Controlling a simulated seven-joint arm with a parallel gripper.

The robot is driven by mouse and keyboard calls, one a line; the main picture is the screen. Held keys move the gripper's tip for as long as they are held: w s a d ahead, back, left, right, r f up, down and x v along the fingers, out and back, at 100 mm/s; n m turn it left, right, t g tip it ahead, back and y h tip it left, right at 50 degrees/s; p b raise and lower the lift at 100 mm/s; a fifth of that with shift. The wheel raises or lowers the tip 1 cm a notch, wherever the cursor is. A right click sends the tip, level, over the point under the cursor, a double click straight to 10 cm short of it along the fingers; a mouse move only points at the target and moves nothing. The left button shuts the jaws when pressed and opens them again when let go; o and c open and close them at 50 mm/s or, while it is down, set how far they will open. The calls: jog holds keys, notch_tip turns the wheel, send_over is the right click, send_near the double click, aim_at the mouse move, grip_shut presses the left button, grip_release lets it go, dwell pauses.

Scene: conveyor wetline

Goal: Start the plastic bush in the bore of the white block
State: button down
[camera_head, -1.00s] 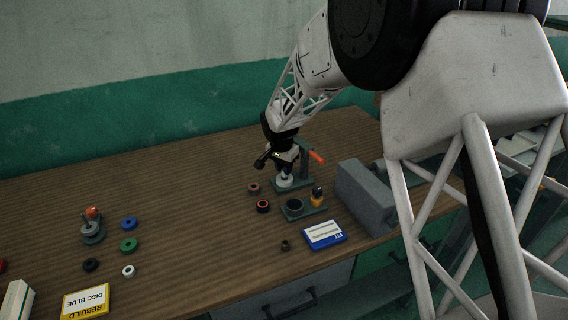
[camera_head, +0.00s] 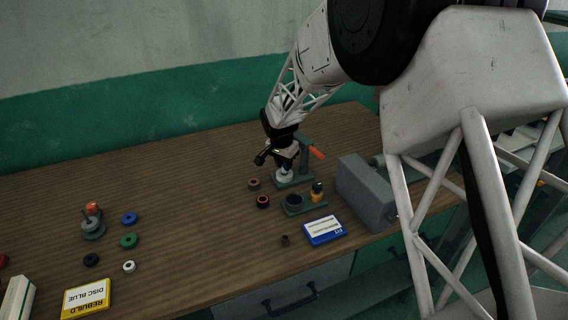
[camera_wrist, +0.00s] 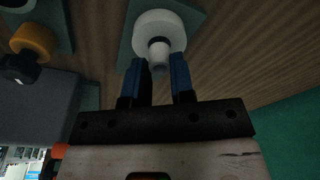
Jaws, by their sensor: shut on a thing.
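The white block (camera_wrist: 152,20) is round and sits on a green-grey plate under my gripper; in the head view it shows as a small white shape (camera_head: 284,176) below the fingers. My gripper (camera_wrist: 159,66) is shut on the plastic bush (camera_wrist: 159,50), a small pale cylinder with a greyer near end, between the blue fingertips. The bush lines up with the middle of the white block in the wrist view. The bore is hidden behind the bush, and I cannot tell whether the bush's tip is inside it. In the head view my gripper (camera_head: 286,165) hides the bush.
An orange-handled press stand (camera_head: 316,153) rises close behind the block. A plate with a dark ring (camera_head: 293,199) and an orange-and-black piece (camera_head: 317,192) lies in front. A grey box (camera_head: 365,194) stands right, a blue card (camera_head: 324,231) in front.

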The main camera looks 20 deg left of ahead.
jog(key=shift+f, duration=0.75)
dwell(0.4)
jog(key=c, duration=0.9)
grip_release()
jog(key=shift+r, duration=0.15)
jog(key=shift+s+a+r, duration=0.1)
jog(key=shift+s+r, duration=0.1)
jog(key=shift+r, duration=1.05)
jog(key=shift+s+r, duration=0.2)
jog(key=shift+r, duration=1)
jog(key=shift+s+a+r, duration=0.1)
jog(key=shift+s+r, duration=0.1)
jog(key=shift+r, duration=1.05)
jog(key=shift+d, duration=0.15)
